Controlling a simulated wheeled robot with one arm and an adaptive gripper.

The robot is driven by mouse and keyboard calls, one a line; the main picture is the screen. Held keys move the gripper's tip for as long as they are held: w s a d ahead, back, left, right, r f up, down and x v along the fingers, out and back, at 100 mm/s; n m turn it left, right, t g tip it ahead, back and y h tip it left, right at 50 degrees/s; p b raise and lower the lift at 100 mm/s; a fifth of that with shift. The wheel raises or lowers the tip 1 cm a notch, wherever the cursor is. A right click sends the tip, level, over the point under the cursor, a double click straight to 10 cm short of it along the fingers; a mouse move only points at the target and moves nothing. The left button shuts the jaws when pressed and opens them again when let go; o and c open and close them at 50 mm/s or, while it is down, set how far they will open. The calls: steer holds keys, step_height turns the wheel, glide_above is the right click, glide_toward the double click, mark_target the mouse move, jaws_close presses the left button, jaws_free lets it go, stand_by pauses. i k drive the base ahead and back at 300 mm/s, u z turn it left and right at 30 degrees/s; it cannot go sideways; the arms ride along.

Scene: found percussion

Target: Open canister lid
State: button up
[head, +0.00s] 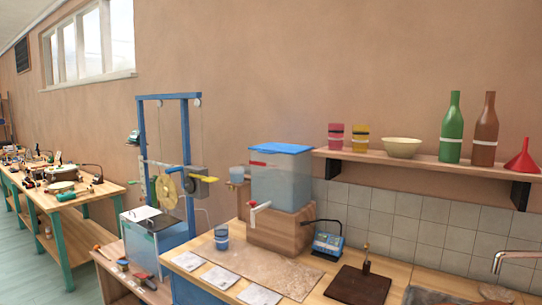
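A translucent pale-blue canister (281,183) stands on a brown block (281,231) at the wall end of the counter. A flat blue lid (282,149) lies across its top; I cannot tell whether it is fastened. A white tap with a red part (257,210) sticks out from the canister's lower front. My gripper is not in view, so its state does not show.
A small blue cup (221,238) and white tiles or cards (220,277) are on the counter. A shelf (440,160) with cups, a bowl (402,147), bottles (453,130) and a red funnel (522,158) is right of the canister. A blue frame (186,150) stands left.

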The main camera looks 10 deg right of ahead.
mark_target(272, 148)
steer(key=z, duration=0.5)
steer(key=k, duration=0.2)
steer(key=u, duration=1.25)
steer(key=i, duration=0.65)
steer(key=u, duration=0.1)
